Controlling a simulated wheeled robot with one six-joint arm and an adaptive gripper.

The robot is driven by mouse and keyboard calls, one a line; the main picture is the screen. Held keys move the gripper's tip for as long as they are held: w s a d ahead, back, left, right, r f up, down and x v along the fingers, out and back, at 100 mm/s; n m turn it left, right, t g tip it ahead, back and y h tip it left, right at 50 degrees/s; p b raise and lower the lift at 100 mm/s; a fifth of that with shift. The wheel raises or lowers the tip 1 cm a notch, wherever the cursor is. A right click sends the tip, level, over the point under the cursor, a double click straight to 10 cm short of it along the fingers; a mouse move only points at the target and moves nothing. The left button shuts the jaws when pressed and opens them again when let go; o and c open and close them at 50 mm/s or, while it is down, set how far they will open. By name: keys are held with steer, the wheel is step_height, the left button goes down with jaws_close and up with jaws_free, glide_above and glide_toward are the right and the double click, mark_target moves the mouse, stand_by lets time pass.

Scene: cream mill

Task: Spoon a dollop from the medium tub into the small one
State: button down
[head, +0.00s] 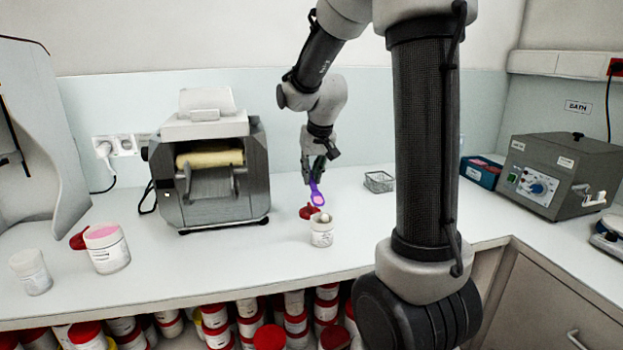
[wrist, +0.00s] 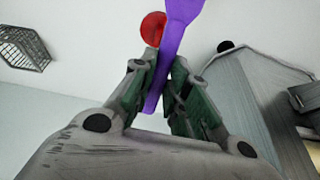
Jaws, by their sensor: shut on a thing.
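My gripper (head: 313,176) is shut on the handle of a purple spoon (head: 315,187); the wrist view shows the purple handle (wrist: 172,45) between the fingers. The spoon points down, and its bowl carries a pink dollop (head: 318,199). The bowl is just above and slightly left of the small white tub (head: 322,238), apart from it as far as I can tell. A pale round lump (head: 324,217) shows at the tub's mouth. A larger white tub with pink contents (head: 108,256), probably the medium one, stands open at the left.
A red lid (head: 307,212) lies behind the small tub. A grey roller mill (head: 211,165) stands left of it, a wire basket (head: 379,182) behind right. Another white tub (head: 31,273) stands far left. A grey bath (head: 563,175) is at right. Counter front is clear.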

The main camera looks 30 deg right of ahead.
steer(key=shift+r, duration=1.85)
